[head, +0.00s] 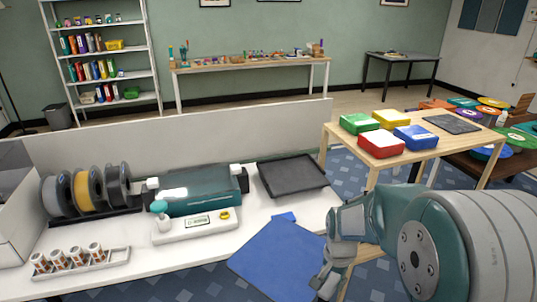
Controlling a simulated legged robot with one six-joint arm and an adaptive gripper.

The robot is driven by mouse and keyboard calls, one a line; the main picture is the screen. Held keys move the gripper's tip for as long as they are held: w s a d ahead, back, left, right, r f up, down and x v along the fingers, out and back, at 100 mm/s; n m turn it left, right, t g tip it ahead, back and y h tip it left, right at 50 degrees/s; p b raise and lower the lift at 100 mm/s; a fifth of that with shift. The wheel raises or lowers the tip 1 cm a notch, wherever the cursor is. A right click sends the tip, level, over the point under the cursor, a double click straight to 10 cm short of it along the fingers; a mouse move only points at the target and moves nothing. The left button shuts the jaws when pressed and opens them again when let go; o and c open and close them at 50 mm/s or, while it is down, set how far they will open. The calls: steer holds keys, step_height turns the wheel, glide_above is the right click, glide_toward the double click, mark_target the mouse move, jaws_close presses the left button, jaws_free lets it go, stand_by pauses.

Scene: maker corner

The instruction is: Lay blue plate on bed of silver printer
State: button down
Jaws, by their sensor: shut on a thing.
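A flat, square blue plate (279,262) is in the lower middle of the head view, in front of the white table's near edge. A small blue piece (284,217) shows just beyond its far edge; I cannot tell whether it is part of the plate. My gripper (328,262) is shut on the plate's right side, and its fingers are partly hidden by the plate and frame edge. I cannot make out a silver printer. A teal machine (200,196) with a white front panel stands on the white table.
The white table (150,265) also holds several spools (82,187), a rack of small rolls (80,262) and a dark tray (291,178). A wooden table (345,140) with coloured boxes stands right. A low grey partition (180,138) runs behind the white table.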

steer(key=w+f+n, duration=0.7)
steer(key=w+f, duration=0.2)
steer(key=shift+w+a+f+n, duration=0.25)
steer(key=shift+w+f+n, duration=0.05)
steer(key=shift+w, duration=0.05)
